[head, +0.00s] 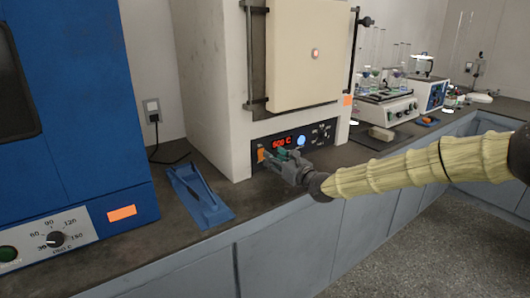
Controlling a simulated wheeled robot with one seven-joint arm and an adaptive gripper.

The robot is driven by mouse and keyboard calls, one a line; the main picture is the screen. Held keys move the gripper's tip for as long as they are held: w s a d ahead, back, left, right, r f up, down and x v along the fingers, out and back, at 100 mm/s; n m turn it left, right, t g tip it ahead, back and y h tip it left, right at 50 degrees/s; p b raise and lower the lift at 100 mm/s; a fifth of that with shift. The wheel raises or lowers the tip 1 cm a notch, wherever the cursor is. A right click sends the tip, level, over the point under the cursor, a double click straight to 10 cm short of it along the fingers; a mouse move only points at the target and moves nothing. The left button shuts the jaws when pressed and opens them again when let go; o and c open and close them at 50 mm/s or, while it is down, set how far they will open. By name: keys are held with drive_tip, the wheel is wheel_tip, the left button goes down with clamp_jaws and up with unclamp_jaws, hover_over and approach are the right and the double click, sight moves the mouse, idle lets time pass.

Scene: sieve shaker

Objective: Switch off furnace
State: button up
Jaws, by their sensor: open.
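The furnace (209,95) is a tall off-white box with a cream door (305,60), which looks shut. My gripper (268,155) is open in front of the panel's lower left part, close to an orange element (261,155) there. My fingers hide part of the panel. Whether they touch it I cannot tell.
A blue oven (80,110) with a dial stands at left. A blue tool or stand (199,194) lies on the dark counter (160,250) between oven and furnace. Glassware on a white device (385,107) stands at right. My arm crosses over the counter's front edge.

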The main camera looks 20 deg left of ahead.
sight(261, 149)
drive_tip(key=shift+x, duration=3.1)
drive_tip(key=shift+s, duration=0.1)
